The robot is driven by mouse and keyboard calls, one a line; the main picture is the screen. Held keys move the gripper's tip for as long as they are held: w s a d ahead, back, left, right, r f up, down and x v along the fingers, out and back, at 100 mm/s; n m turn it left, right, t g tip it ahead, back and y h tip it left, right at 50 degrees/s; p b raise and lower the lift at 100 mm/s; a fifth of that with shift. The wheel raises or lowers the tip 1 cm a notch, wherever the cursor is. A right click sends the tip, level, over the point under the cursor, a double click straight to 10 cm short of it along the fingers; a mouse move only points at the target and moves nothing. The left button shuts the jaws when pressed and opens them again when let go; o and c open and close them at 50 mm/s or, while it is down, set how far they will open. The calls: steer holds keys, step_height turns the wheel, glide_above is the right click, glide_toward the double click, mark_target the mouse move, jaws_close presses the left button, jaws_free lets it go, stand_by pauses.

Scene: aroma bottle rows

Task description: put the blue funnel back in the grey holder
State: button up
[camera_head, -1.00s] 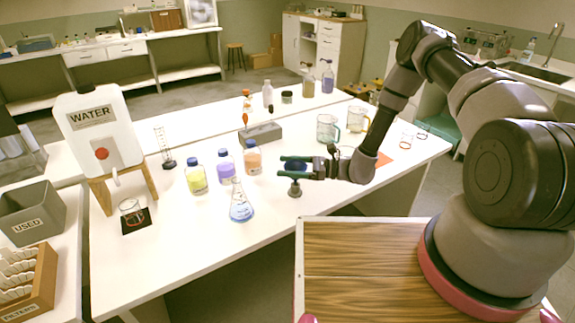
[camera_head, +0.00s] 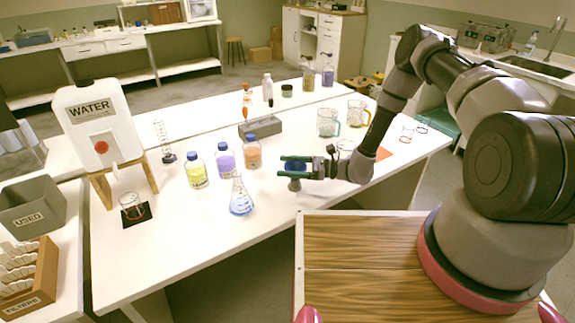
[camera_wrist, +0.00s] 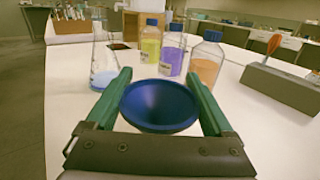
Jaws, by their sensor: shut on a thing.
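My gripper (camera_head: 290,167) is shut on the blue funnel, with one green finger on each side of it. The dark blue funnel (camera_wrist: 159,105) sits mouth up between the fingers in the wrist view, its stem hidden. In the head view a bit of the funnel (camera_head: 294,165) shows between the fingers.
A conical flask with blue liquid (camera_head: 240,198) and yellow, purple and orange bottles (camera_head: 252,154) stand left of my gripper. A grey block (camera_head: 262,130) with a dropper lies behind. Glass beakers (camera_head: 327,124) stand beyond the arm.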

steer(key=shift+f, duration=0.2)
steer(key=o, duration=1)
steer(key=shift+o, duration=0.2)
steer(key=shift+d, duration=0.1)
steer(key=d, duration=1)
steer(key=shift+s+d, duration=0.3)
steer(key=shift+s, duration=0.05)
